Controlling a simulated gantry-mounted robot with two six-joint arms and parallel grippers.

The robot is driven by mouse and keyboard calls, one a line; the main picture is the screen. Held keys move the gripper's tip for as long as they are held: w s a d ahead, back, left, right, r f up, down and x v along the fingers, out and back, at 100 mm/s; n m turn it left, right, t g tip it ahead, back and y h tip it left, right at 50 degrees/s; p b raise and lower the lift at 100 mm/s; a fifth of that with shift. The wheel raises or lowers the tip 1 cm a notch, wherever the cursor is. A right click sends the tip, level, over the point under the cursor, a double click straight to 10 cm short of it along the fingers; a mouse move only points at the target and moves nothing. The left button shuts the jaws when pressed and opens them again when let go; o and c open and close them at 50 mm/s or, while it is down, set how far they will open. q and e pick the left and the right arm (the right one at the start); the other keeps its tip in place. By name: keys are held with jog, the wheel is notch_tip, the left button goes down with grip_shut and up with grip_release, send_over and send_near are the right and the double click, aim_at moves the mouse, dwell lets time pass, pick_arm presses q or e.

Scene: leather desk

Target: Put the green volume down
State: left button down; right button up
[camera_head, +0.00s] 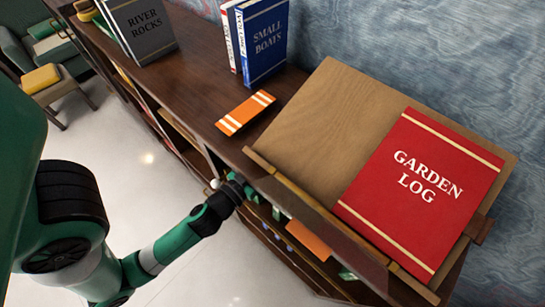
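A green book edge (106,25) shows beside the grey River Rocks book at the top left; whether this is the green volume I cannot tell. Small green pieces (348,273) also show low along the desk front, too partly hidden to identify. My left arm comes in from the left, and its end, the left gripper (240,188), is at the desk's front edge, below the wooden stand's left corner. Its fingers are too small and hidden to read. My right gripper is not in view.
A red Garden Log book (420,188) lies on a sloped wooden stand (325,120). A striped orange item (245,112) lies flat on the desk (205,75). A blue Small Boats book (263,42) and grey River Rocks book (143,28) stand behind. Bare desktop lies between them.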

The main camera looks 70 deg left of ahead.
pick_arm(q)
jog(key=shift+w+r, duration=0.1)
jog(key=shift+r, duration=0.05)
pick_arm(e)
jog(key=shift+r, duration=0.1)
pick_arm(q)
jog(key=shift+f, duration=0.25)
jog(key=c, duration=0.6)
grip_release()
jog(key=shift+a, duration=0.1)
jog(key=shift+o, duration=0.2)
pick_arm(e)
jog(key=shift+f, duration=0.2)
